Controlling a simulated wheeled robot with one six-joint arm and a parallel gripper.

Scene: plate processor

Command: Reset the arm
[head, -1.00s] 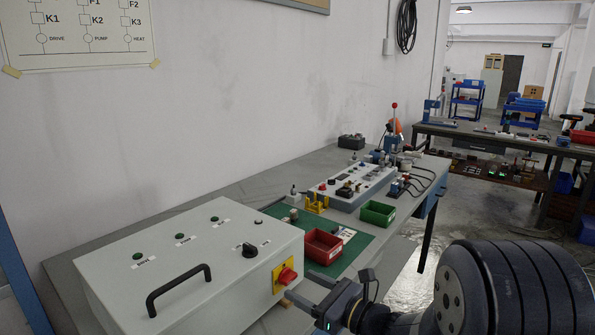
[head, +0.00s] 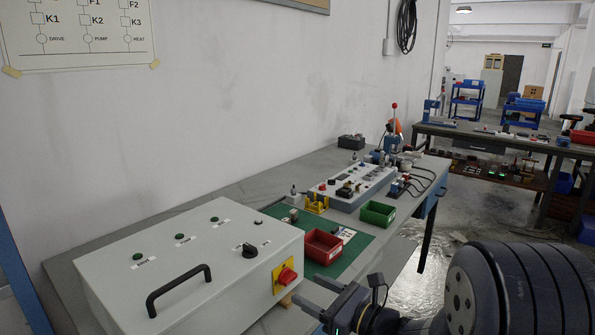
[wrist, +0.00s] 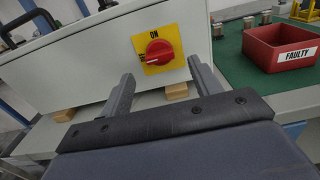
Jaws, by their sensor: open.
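My gripper (wrist: 160,82) is open and empty in the wrist view, its two fingers apart in front of the grey control box. It also shows at the bottom of the head view (head: 312,292), close to the box's right side. The grey control box (head: 180,255) carries a red rotary switch (head: 287,276) on a yellow plate. In the wrist view the red switch (wrist: 159,53) shows beyond and between the fingertips, apart from them, with "ON" above it. The box stands on small wooden blocks (wrist: 176,91).
A red bin (head: 323,246) labelled "FAULTY" in the wrist view and a green bin (head: 377,213) stand on or by the green mat (head: 350,255). A control panel (head: 350,188) and lever device (head: 393,135) stand farther back. Open floor lies right of the bench.

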